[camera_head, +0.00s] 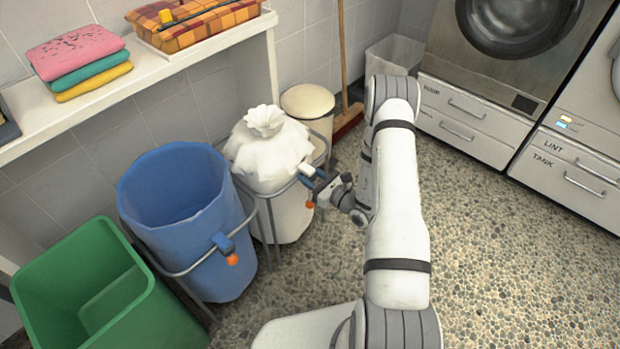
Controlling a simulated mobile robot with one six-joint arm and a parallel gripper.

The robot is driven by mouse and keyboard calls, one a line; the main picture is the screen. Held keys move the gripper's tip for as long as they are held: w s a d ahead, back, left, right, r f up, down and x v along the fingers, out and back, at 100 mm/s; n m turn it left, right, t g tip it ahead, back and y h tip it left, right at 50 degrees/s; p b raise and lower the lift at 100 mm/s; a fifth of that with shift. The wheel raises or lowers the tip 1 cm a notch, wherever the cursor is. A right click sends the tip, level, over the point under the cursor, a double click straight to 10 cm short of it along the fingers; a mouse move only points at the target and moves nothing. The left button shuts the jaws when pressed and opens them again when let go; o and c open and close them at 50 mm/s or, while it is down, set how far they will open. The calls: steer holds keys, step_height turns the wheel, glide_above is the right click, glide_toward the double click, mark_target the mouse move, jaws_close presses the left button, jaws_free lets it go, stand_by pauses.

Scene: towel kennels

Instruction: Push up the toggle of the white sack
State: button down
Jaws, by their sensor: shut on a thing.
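The white sack (264,160) hangs in a grey metal frame, its top gathered into a ruffled knot. Its toggle (307,170) shows as a small white block at the sack's right front, by the frame's rim. A small orange end (309,204) hangs just below. My gripper (315,181) reaches in from the right and is shut at the toggle. The fingers hide part of the toggle, so the exact grip is hard to see.
A blue sack (180,215) with a blue, orange-tipped toggle (225,245) stands left of the white sack. Beyond it is a green bin (60,270). A lidded cream bin (308,102) and a broom (343,60) stand behind. The pebbled floor (500,255) at right is clear.

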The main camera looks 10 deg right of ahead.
steer(key=shift+d, duration=0.1)
steer(key=c, duration=0.9)
jaws_free()
steer(key=shift+p+v, duration=0.6)
steer(key=shift+v, duration=3.25)
